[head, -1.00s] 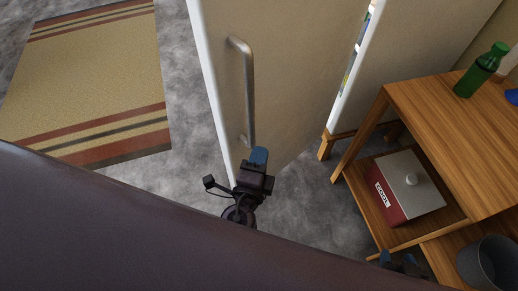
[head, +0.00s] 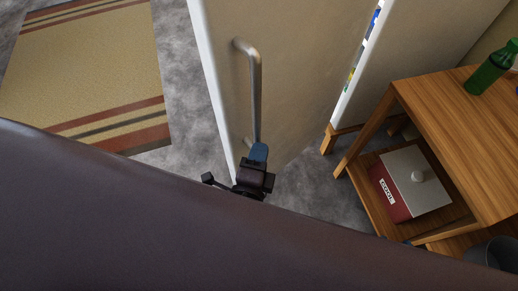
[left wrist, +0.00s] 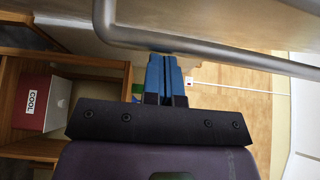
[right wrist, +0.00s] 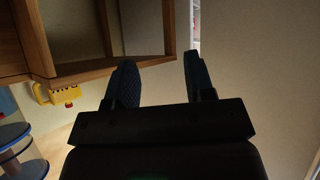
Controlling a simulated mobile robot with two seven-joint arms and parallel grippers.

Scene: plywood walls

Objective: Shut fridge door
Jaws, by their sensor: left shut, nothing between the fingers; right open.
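The fridge door (head: 295,70) stands open in the head view, a beige panel with a white edge at its left. Its grey metal handle (head: 254,85) is a long vertical bar. A narrow gap (head: 362,50) with coloured items separates the door from the fridge body (head: 430,45). My left gripper (head: 259,151) is shut and empty at the handle's lower end. In the left wrist view the handle (left wrist: 215,48) crosses just beyond the blue fingertips (left wrist: 166,62); whether they touch is unclear. My right gripper (right wrist: 157,72) is open and empty in the right wrist view.
A wooden table (head: 450,110) stands right of the fridge, with a green bottle (head: 490,68) on top and a red-and-white box (head: 412,180) on its lower shelf. A grey bin (head: 490,252) is at the lower right. A striped rug (head: 90,75) lies on the floor left of the door.

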